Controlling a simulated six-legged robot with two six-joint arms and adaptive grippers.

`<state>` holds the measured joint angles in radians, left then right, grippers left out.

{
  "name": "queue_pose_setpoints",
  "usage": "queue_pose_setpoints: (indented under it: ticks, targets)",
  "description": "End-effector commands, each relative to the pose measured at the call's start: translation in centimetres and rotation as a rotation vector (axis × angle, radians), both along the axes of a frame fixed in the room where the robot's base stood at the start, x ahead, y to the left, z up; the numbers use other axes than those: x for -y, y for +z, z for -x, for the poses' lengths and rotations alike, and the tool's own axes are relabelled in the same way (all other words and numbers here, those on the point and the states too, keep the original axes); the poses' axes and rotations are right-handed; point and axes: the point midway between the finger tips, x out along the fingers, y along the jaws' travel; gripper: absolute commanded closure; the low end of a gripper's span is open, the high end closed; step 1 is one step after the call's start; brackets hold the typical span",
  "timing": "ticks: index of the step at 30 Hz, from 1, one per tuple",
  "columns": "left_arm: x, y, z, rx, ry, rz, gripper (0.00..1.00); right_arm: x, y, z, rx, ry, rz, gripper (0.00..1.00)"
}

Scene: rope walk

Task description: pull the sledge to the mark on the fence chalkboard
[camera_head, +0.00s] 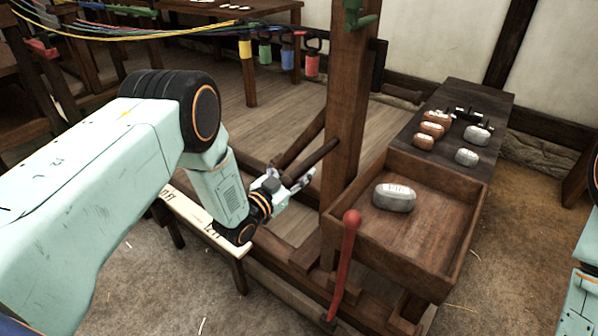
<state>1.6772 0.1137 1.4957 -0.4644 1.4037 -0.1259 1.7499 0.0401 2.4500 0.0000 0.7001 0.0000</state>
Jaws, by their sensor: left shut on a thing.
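My left gripper (291,184) is shut on the near end of a dark wooden bar (316,160), which runs up toward a thick upright post (350,100). The fingers partly hide the grip. The post rises from a low wooden frame (270,247), which looks like the sledge. A wooden tray (458,262) with a grey stone (394,197) in it adjoins the post on the right. I cannot make out a chalkboard for certain; a pale board with dark marks (208,222) lies under my left wrist, partly hidden. My right gripper is out of view.
A red lever (346,262) stands in front of the tray. Brown and grey weights sit on a dark bench (490,98) behind it. Bare floor (540,240) lies at the right.

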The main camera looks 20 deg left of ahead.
Motion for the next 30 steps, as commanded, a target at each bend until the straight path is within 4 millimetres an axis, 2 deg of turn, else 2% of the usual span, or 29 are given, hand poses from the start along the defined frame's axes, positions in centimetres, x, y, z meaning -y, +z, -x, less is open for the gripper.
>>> queue_pose_setpoints:
  ticks: [1, 10, 23, 30]
  targets:
    - [0.33, 0.03, 0.02, 0.001, -0.008, -0.002, 0.76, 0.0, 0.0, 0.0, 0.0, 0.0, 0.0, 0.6]
    - [0.56, -0.01, 0.05, 0.0, -0.014, -0.002, 1.0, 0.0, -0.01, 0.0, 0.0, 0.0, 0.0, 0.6]
    - [0.57, -0.06, 0.07, -0.001, -0.016, -0.004, 1.0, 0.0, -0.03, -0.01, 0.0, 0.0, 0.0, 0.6]
    - [-0.23, -0.01, -0.26, 0.001, -0.012, -0.003, 1.0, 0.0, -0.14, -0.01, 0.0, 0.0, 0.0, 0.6]
